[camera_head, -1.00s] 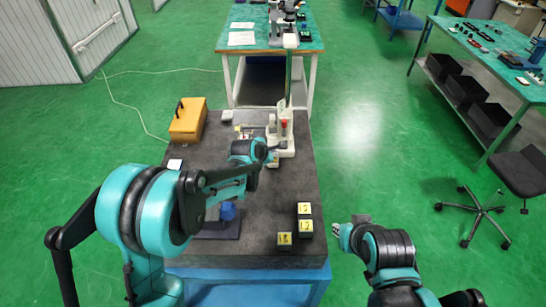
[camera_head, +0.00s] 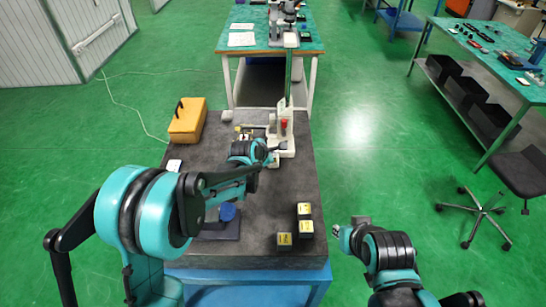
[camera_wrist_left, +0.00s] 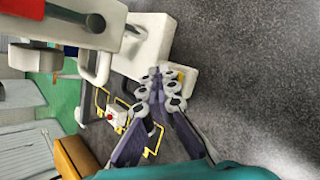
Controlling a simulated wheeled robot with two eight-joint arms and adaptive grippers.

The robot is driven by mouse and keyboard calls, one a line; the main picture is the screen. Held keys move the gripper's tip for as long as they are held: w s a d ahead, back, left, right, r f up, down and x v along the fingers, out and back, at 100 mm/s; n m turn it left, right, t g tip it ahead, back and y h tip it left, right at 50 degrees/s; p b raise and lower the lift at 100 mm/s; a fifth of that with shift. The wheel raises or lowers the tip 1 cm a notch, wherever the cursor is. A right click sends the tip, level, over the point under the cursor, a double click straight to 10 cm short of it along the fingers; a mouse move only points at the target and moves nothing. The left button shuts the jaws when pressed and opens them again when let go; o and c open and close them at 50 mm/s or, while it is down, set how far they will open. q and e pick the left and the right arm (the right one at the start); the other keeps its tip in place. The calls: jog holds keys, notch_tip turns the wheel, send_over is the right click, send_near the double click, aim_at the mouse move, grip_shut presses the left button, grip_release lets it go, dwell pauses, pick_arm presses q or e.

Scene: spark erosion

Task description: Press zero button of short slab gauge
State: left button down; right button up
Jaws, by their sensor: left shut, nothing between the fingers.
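A white gauge stand (camera_head: 284,142) with a red part stands on the dark slab (camera_head: 262,215), toward its far right. It fills the upper left of the left wrist view (camera_wrist_left: 150,45), close to the fingers. My left gripper (camera_head: 273,157) is at the stand's near left foot. In the left wrist view its fingertips (camera_wrist_left: 160,88) are together and empty, by the white foot; I cannot tell whether they touch it. A zero button is not clearly visible. My right gripper (camera_head: 350,228) is right of the slab, over the floor; its fingers are unclear.
A yellow case (camera_head: 188,121) lies at the slab's far left. Several small dark boxes with yellow labels (camera_head: 304,226) sit at its near right. A round blue item (camera_head: 227,211) is on a dark plate at the near left. A workbench (camera_head: 310,40) stands beyond.

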pick_arm(q)
jog(key=shift+r, duration=0.3)
jog(key=shift+r+p, duration=2.05)
jog(key=shift+r, duration=1)
